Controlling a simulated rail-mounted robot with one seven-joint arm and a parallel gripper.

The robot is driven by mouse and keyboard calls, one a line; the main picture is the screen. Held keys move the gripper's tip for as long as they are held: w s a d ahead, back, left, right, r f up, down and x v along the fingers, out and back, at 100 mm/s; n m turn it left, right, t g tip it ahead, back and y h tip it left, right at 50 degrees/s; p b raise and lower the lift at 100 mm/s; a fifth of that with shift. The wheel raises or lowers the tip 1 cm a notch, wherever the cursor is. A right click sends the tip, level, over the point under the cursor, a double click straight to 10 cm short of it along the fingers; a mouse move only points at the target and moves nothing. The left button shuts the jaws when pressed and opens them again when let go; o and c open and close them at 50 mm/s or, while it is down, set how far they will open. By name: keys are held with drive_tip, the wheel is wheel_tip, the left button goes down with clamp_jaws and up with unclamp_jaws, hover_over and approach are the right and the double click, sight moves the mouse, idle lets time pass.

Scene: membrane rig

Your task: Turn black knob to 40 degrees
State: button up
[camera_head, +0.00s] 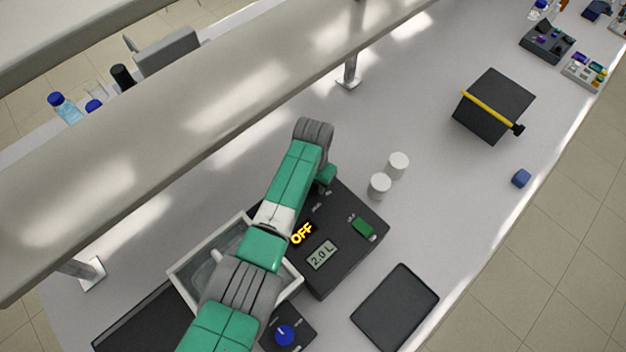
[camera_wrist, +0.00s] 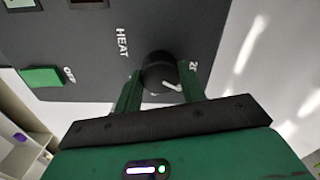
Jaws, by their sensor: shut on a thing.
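The black knob (camera_wrist: 158,70) shows in the wrist view, round with a short white pointer mark toward the lower right. My gripper (camera_wrist: 160,88) has its two green fingers on either side of the knob, shut on it. The knob sits on a dark panel (camera_wrist: 85,50) beside the label HEAT; another label to its right is only partly readable. In the head view the black box (camera_head: 345,207) bears a lit orange OFF, a 2.0 L display (camera_head: 321,255) and a green switch (camera_head: 362,227). My arm hides the knob there.
Two white cylinders (camera_head: 380,186) stand just beyond the box. A flat black tray (camera_head: 396,307) lies to the right. An overhead beam (camera_head: 200,145) crosses above the bench.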

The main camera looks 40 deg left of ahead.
drive_tip(key=m, duration=1.3)
drive_tip(key=shift+m, duration=0.4)
idle(0.4)
drive_tip(key=o, duration=1)
wheel_tip(320, 180, up, 8)
drive_tip(key=shift+f, duration=0.1)
